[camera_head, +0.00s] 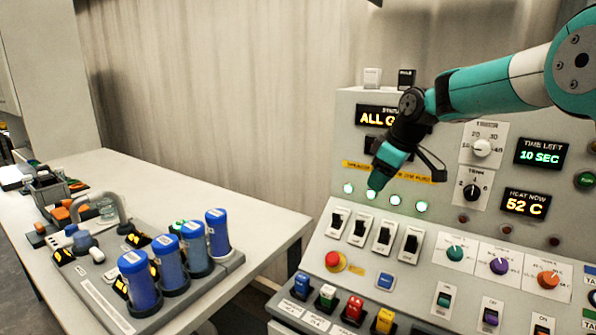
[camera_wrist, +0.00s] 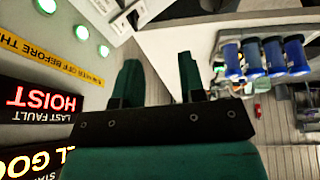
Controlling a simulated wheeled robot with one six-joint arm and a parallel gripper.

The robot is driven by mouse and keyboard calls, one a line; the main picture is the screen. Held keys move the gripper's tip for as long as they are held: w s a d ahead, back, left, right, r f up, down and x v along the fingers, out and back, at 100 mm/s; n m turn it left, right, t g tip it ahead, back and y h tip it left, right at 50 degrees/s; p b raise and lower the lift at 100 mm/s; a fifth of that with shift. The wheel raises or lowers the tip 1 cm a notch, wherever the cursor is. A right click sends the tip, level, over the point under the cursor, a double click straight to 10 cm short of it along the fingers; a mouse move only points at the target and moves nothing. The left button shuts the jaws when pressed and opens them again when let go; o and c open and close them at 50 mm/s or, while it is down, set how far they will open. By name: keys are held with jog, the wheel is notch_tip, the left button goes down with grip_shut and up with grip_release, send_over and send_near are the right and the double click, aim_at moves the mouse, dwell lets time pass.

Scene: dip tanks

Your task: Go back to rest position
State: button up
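My gripper (camera_head: 378,182) hangs in front of the upright face of the control panel (camera_head: 440,212), near a row of lit green lamps. The wrist view shows its two green fingers apart with nothing between them, so my gripper (camera_wrist: 160,68) is open and empty. From the head view I cannot tell the exact gap between the fingertips and the panel. My teal and white arm reaches in from the upper right and covers part of the status display (camera_head: 372,116).
A display reads 52 C (camera_head: 525,204). Left, several blue cylinders (camera_head: 217,232) stand on a grey tray (camera_head: 100,300) on a white table (camera_head: 262,222). The wall behind is bare.

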jog(key=s+a+r+m+g, duration=0.1)
jog(key=s+a, duration=0.2)
jog(key=s, duration=0.7)
jog(key=s+a+r+m+g, duration=0.1)
jog(key=s+a, duration=0.2)
jog(key=s, duration=0.6)
jog(key=s+f, duration=0.2)
jog(key=s, duration=0.8)
jog(key=s+a+f+m+g+y, duration=0.1)
jog(key=s, duration=0.9)
jog(key=shift+s+f+g, duration=0.2)
jog(key=shift+f+g, duration=0.1)
jog(key=shift+f, duration=0.05)
